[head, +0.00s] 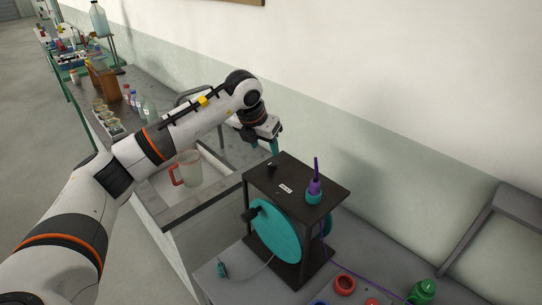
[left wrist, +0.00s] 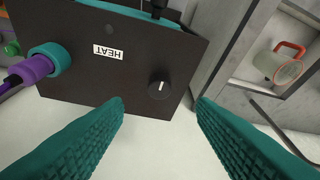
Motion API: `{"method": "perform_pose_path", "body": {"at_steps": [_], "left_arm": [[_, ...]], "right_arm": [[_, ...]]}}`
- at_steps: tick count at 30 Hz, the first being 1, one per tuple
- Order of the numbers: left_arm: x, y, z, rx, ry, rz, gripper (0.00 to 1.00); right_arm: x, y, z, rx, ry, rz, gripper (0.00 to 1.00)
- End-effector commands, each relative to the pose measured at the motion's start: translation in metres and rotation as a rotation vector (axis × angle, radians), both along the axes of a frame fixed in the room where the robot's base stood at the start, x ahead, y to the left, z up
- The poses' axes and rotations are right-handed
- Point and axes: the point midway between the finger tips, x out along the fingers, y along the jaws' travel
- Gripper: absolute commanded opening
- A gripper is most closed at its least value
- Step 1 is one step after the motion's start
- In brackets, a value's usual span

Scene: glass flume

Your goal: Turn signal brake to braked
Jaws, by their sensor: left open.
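A dark box-like stand (head: 261,182) holds a large teal wheel (head: 275,232). On its top are a small black knob (head: 272,167), a white label (head: 286,189) and a purple plug (head: 314,187) in a teal ring. In the left wrist view the black knob (left wrist: 160,90) carries a white pointer line, and the label (left wrist: 107,51) appears to read HEAT, upside down. My left gripper (head: 264,145) is open and empty at the stand's far edge. Its teal fingers (left wrist: 160,104) show on either side of the knob, apart from it. My right gripper is not in view.
A sink with a red-handled jug (head: 187,169) lies left of the stand. The wall (head: 400,95) is close behind. Red and green round items (head: 344,285) lie on the bench at the front right.

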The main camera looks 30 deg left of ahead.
Motion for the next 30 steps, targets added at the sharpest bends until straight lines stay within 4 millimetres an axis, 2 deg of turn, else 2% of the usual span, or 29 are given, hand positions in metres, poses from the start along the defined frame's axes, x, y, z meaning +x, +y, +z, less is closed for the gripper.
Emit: {"method": "perform_pose_path", "body": {"at_steps": [1, 3, 12, 18, 25, 30], "left_arm": [[0.003, -0.001, -0.007, 0.000, 0.007, 0.000, 0.52], [0.009, -0.001, -0.019, -0.001, 0.006, -0.001, 0.52], [0.027, -0.003, -0.065, -0.002, 0.002, -0.002, 0.52], [0.031, -0.004, -0.075, -0.003, -0.001, -0.004, 0.52], [0.031, -0.004, -0.076, -0.003, -0.002, -0.004, 0.52], [0.031, -0.003, -0.076, -0.003, -0.001, -0.004, 0.24]], "right_arm": [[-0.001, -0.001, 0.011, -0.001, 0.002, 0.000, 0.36], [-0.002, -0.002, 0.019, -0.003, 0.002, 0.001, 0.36], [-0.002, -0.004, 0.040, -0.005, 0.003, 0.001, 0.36], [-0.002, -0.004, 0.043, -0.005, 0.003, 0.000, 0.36], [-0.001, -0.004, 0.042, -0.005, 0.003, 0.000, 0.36], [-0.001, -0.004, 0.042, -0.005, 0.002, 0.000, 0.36]]}}
